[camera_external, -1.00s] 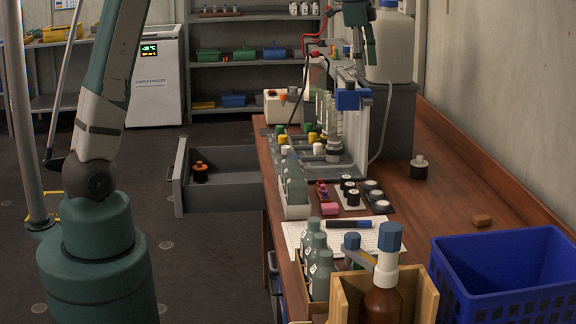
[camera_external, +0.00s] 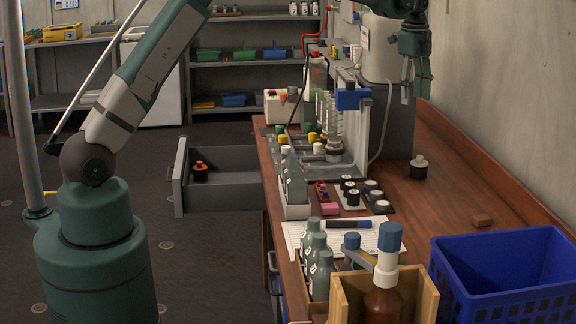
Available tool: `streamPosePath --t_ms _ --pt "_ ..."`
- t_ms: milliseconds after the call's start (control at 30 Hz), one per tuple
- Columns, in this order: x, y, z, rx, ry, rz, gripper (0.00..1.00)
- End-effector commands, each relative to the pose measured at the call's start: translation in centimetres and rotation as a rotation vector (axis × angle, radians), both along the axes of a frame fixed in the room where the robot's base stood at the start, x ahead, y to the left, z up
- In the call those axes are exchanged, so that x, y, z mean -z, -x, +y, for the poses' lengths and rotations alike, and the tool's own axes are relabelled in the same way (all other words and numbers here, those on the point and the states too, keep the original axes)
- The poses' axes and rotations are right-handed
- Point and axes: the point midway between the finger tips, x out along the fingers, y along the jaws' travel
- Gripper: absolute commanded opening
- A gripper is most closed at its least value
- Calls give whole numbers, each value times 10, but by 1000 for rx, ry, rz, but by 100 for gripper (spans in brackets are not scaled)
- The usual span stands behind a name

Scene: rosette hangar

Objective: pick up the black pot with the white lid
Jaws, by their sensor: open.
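The black pot with the white lid (camera_external: 419,168) stands upright on the wooden bench, right of the grey machine and near the wall-side ledge. My gripper (camera_external: 415,97) hangs above it in the picture, fingers pointing down. It is open and empty, with a clear gap between fingertips and pot. How far they are apart in depth I cannot tell. A similar black pot with an orange lid (camera_external: 200,173) sits in the open grey drawer (camera_external: 235,197) at the left.
A rack with glass tubes (camera_external: 335,125) and a tall grey machine (camera_external: 390,125) stand left of the pot. Small dark jars (camera_external: 353,197) sit on the bench in front. The bench right of the pot is clear.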

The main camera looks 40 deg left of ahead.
Motion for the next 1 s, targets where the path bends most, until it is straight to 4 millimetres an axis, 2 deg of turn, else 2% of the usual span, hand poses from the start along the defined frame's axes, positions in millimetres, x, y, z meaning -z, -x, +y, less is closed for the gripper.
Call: streamPosePath --t_ms 100,467,900,1000 --pt "11 -8 -11 38 -5 12 53" --pt "41 -22 -31 115 -14 38 53" --pt "148 -21 -30 112 -14 37 53" --pt "165 -21 -30 112 -14 37 53"
